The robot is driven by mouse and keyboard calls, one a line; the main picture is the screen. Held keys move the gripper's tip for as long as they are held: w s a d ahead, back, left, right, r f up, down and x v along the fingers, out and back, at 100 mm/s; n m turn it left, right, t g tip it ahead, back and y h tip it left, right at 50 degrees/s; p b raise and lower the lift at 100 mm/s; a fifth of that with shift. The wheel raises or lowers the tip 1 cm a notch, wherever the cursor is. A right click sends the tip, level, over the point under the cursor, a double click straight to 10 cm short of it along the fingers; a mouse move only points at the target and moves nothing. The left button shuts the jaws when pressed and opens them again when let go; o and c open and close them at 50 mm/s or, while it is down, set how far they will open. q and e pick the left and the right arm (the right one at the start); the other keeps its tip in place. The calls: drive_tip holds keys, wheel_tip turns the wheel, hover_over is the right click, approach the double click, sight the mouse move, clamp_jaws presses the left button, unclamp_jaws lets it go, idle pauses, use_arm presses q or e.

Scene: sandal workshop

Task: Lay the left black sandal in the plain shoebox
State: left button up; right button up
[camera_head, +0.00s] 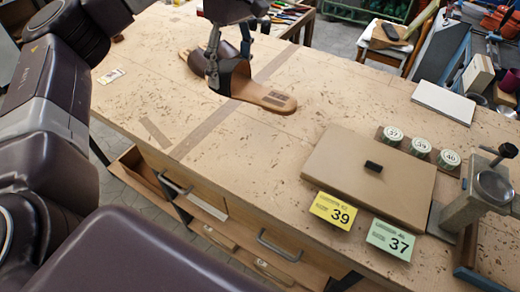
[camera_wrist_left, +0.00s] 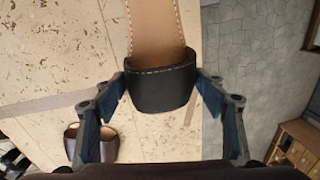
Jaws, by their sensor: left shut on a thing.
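The black sandal has a tan sole (camera_head: 267,97) and a wide black strap, over the back left part of the workbench in the head view. My left gripper (camera_head: 228,66) is shut on the sandal, with its fingers on the two sides of the strap. In the left wrist view the black strap (camera_wrist_left: 160,88) sits between the fingertips, and the tan sole (camera_wrist_left: 155,32) runs upward from it. I cannot tell whether the sole touches the bench. No open shoebox can be made out for certain. My right gripper is not in view.
A flat brown block (camera_head: 365,190) with a small black piece (camera_head: 374,166) lies front right on the bench. Number cards 39 (camera_head: 333,210) and 37 (camera_head: 390,239), round numbered tins (camera_head: 421,147), a white slab (camera_head: 444,102) and a metal clamp (camera_head: 490,190) surround it. The bench middle is clear.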

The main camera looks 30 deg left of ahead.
use_arm(q)
drive_tip(key=f+p, duration=0.1)
drive_tip(key=f, duration=0.4)
drive_tip(key=f+p, duration=0.2)
drive_tip(key=f, duration=0.2)
drive_tip(key=f+p, duration=0.1)
drive_tip(key=f, duration=0.4)
drive_tip(key=shift+a+f, duration=0.3)
drive_tip(key=shift+f, duration=0.05)
drive_tip(key=shift+w+f, duration=0.1)
drive_tip(key=shift+f, duration=0.25)
wheel_tip(320, 180, down, 3)
drive_tip(key=shift+f+p, duration=0.2)
drive_tip(key=shift+p, duration=0.7)
drive_tip(key=shift+f, duration=0.55)
drive_tip(key=o, duration=1.1)
drive_tip(key=shift+f, duration=0.15)
drive_tip(key=o, duration=0.5)
drive_tip(key=shift+a, duration=0.1)
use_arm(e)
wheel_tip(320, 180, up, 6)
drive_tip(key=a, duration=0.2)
